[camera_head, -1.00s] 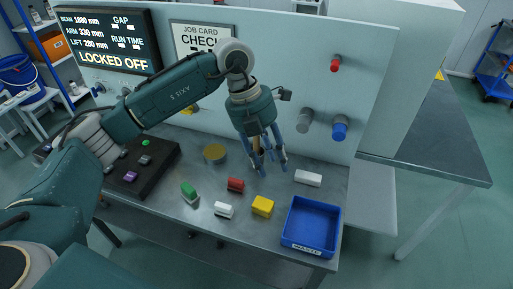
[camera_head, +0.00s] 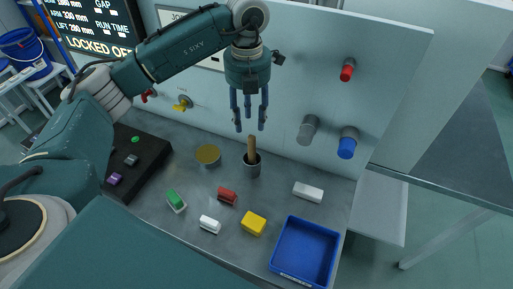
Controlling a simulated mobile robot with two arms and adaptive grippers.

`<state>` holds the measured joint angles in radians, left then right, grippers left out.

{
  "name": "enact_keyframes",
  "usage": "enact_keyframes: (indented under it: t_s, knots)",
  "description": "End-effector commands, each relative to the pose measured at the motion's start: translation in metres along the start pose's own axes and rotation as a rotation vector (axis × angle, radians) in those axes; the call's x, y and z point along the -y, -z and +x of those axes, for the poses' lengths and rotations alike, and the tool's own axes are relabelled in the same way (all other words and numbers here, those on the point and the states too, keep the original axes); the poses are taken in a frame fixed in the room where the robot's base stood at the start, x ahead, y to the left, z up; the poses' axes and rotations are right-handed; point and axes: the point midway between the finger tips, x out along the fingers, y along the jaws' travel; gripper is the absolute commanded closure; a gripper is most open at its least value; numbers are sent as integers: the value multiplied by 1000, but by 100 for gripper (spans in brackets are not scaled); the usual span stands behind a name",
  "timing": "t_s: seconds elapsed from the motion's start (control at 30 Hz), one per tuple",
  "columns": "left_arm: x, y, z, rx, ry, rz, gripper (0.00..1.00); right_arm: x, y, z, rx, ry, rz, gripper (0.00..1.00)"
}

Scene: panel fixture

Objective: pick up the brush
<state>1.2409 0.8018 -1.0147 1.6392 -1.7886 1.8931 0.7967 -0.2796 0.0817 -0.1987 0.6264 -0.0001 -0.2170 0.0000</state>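What looks like the brush is a light wooden handle (camera_head: 252,147) standing upright in a small dark metal cup (camera_head: 251,168) on the grey bench. Its lower end is hidden in the cup. My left gripper (camera_head: 249,124) points down just above the handle, with its fingers spread apart and nothing between them. The handle's top is a little below the fingertips, and I see no contact. My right gripper is not in view.
A brass disc (camera_head: 208,154) lies left of the cup. Red (camera_head: 227,196), white (camera_head: 210,224), yellow (camera_head: 253,223) and green (camera_head: 175,200) blocks, a white block (camera_head: 308,192) and a blue tray (camera_head: 300,251) stand nearer. The panel (camera_head: 400,75) with knobs rises behind.

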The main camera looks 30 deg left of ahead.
Motion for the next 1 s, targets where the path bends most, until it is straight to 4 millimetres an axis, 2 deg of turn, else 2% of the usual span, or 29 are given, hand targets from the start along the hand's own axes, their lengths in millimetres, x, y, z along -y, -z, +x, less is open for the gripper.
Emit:
enact_keyframes:
  t_s: [0.13, 0.3, 0.47, 0.57, 0.7, 1.0]
  knots:
    - [0, 1, 24, -5, -1, 0, 61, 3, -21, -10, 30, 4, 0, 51]
    - [0, 0, 40, -2, 0, 2, 61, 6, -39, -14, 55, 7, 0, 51]
    - [3, -2, 53, -5, 1, 2, 61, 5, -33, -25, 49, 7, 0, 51]
    - [6, -5, 68, -7, 0, 1, 61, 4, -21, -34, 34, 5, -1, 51]
    - [6, -6, 88, -3, 1, 2, 61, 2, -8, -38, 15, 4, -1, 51]
    - [6, -7, 94, 0, 1, 2, 61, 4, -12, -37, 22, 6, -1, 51]
